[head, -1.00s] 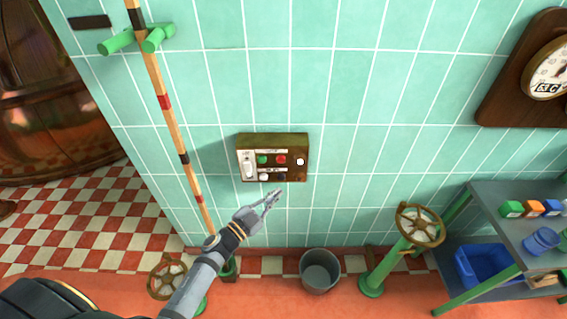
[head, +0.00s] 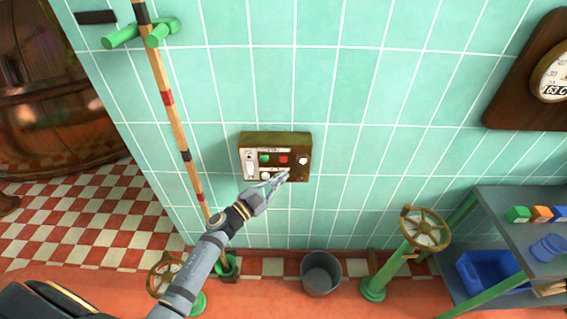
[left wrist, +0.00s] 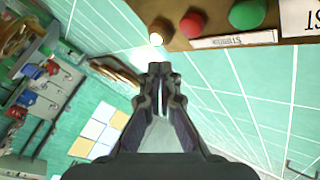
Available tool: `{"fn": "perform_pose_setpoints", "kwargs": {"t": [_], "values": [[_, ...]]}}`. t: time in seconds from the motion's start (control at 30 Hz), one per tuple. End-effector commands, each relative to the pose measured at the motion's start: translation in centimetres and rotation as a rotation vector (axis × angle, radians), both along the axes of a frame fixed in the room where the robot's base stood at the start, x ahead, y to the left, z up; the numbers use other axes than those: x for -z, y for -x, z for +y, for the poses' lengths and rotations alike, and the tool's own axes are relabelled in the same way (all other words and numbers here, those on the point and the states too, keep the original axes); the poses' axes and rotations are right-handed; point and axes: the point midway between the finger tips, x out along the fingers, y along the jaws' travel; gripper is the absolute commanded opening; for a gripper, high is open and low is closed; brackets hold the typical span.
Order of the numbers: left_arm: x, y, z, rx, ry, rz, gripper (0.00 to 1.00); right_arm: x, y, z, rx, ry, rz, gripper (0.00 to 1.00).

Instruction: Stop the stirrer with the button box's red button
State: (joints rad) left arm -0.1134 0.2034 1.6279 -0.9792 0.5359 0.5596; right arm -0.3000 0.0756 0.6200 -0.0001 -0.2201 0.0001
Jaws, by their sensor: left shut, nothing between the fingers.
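The button box (head: 275,138), dark brass with a pale label panel, is fixed to the green tiled wall. Its red button (head: 283,160) sits between a green button (head: 265,158) and a round white light (head: 303,161). In the left wrist view the red button (left wrist: 191,25) is at the top, upside down beside the green one (left wrist: 247,13). My left gripper (head: 287,174) is shut and empty. Its fingertips overlap the box's lower edge in the head view, just below the red button. In the wrist view the fingertips (left wrist: 161,68) appear apart from the button.
A striped pole (head: 168,100) stands left of the box. Below are a grey bucket (head: 320,275) and a valve handwheel (head: 425,228). A shelf (head: 515,225) with small coloured boxes stands at right.

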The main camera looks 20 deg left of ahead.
Motion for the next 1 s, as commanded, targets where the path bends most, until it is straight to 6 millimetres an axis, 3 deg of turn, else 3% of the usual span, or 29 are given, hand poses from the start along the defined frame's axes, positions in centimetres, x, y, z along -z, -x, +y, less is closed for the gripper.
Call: {"fn": "perform_pose_setpoints", "kwargs": {"t": [0.33,1.0], "values": [[0.0,-3.3,1.0,0.001,0.0,-0.001,0.0,0.5,0.0,-0.5,-0.001,0.006,0.0,0.0],[0.0,-3.6,1.0,0.0,0.001,0.0,0.0,0.5,0.0,-0.5,-0.001,0.006,0.0,0.0]]}}
